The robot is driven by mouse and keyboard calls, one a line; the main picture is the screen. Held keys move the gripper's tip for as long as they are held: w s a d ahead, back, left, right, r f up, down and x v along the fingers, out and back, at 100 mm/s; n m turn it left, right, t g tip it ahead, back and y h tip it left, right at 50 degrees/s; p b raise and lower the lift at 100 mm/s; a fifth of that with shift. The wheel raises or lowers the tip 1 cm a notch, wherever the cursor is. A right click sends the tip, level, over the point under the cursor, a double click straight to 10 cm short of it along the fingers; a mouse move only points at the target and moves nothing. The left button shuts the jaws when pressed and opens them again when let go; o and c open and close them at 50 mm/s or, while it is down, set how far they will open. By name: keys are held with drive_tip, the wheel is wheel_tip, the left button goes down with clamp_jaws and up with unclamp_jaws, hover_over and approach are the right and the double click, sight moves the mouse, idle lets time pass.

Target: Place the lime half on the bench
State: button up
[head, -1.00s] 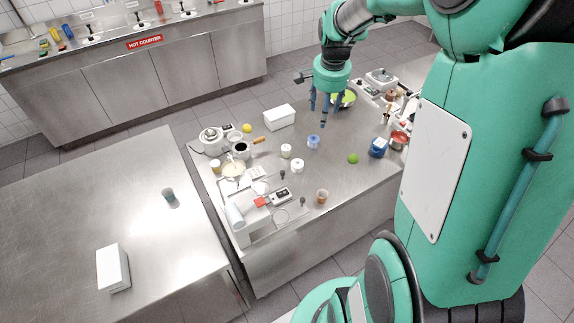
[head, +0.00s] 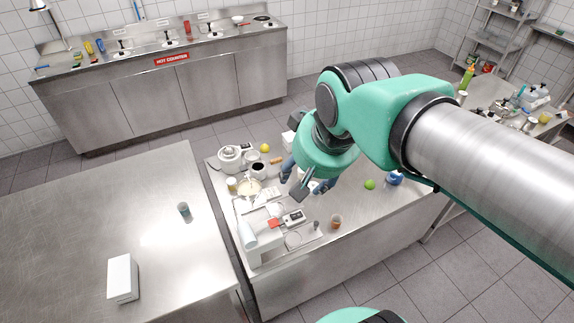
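A small round green thing (head: 370,184), perhaps the lime half, rests on the steel worktop in the middle, left of a blue item (head: 395,178). I cannot make out a cut face. My gripper (head: 304,188) is over the same worktop, left of the green thing and apart from it. My arm hides the worktop behind it. The blue fingers show partly under the wrist, and whether they hold anything is unclear. No surface is labelled as the bench; the steel table (head: 90,215) at left is broad and mostly bare.
The middle worktop (head: 350,215) carries a scale (head: 293,217), an amber cup (head: 336,221), a yellow lemon-like fruit (head: 265,148) and a white appliance (head: 232,158). A white box (head: 122,278) and small cup (head: 184,209) stand on the left table. The hot counter (head: 165,90) is behind.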

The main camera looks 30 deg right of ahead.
drive_tip(key=s+a+n, duration=0.1)
drive_tip(key=s, duration=0.1)
drive_tip(key=s+a+n, duration=0.1)
drive_tip(key=s, duration=0.1)
drive_tip(key=shift+a+f+t, duration=0.1)
drive_tip(key=shift+a+t, duration=0.05)
drive_tip(key=shift+t, duration=0.15)
drive_tip(key=shift+f, duration=0.1)
wheel_tip(320, 180, down, 6)
drive_tip(key=b, duration=0.6)
